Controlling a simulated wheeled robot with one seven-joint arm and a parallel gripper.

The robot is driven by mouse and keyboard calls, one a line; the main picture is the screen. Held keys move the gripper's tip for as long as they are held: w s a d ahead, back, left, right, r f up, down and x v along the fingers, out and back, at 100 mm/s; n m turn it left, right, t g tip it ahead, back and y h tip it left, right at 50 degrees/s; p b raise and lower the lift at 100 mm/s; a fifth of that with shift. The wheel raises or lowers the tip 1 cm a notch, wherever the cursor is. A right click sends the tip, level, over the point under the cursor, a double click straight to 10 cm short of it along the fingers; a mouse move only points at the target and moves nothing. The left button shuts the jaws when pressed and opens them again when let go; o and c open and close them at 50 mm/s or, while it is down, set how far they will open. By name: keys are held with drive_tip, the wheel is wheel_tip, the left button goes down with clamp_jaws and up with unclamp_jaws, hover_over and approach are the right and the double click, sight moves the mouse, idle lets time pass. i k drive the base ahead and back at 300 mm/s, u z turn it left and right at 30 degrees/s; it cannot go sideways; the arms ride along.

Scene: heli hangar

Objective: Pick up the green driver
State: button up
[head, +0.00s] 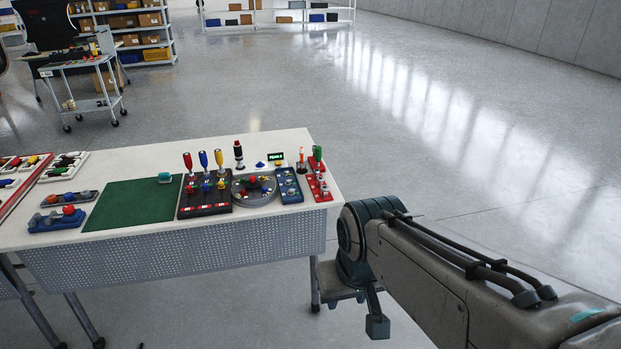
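The green driver (317,154) stands upright, its green handle on top, at the right end of the white table (255,145). Its lower end is at the red block (317,182) there; how it is seated is too small to tell. My arm reaches in from the lower right, in front of and to the right of the table. A dark part at its end, seemingly my gripper (376,325), hangs low beyond the table's right front corner, apart from the driver. Its fingers are mostly hidden, so I cannot tell its opening.
Red, yellow and blue-handled drivers (203,160) stand in a dark rack (205,208). A round grey turntable (240,190) and a blue block (289,186) lie between rack and red block. A green mat (130,204) and trays are left. The floor right is clear.

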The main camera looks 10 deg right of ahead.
sight(317, 149)
drive_tip(key=z, duration=0.45)
drive_tip(key=k, duration=1.1)
drive_tip(key=z, duration=0.9)
drive_tip(key=i, duration=2.8)
drive_tip(key=u, duration=1)
drive_tip(key=i, duration=0.95)
drive_tip(key=u, duration=1.65)
drive_tip(key=i, duration=0.6)
drive_tip(key=u, duration=0.4)
